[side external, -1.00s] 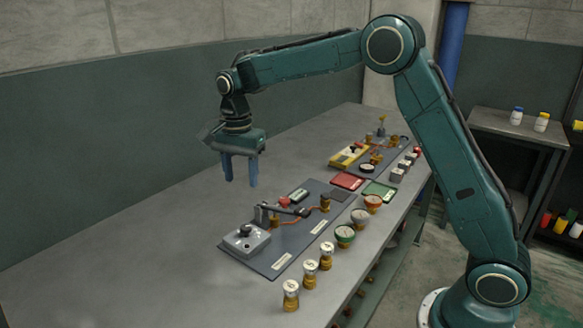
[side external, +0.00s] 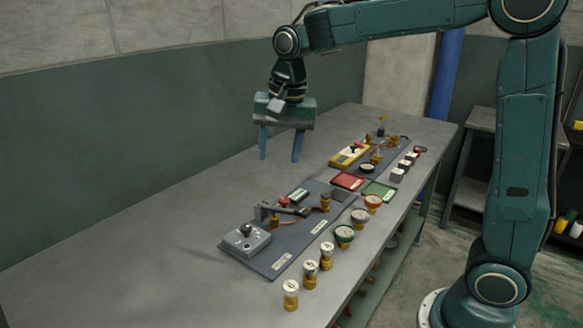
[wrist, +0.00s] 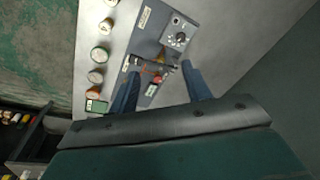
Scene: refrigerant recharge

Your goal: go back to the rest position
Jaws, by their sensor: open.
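My gripper (side external: 280,158) is open and empty, with its two blue fingers spread apart. In the side view it hangs well above the grey bench, behind the near grey panel (side external: 262,262). In the wrist view the blue fingers of my gripper (wrist: 160,82) reach up the picture, with part of the panel and its fittings showing between and beyond them. Nothing touches the fingers.
The grey bench (side external: 130,250) has wide free room at left. Brass-based caps (side external: 291,295) and several round-topped pieces (side external: 345,235) line its front edge. Red (side external: 348,181) and green (side external: 380,191) trays and a yellow device (side external: 349,156) stand farther back. A wall runs behind.

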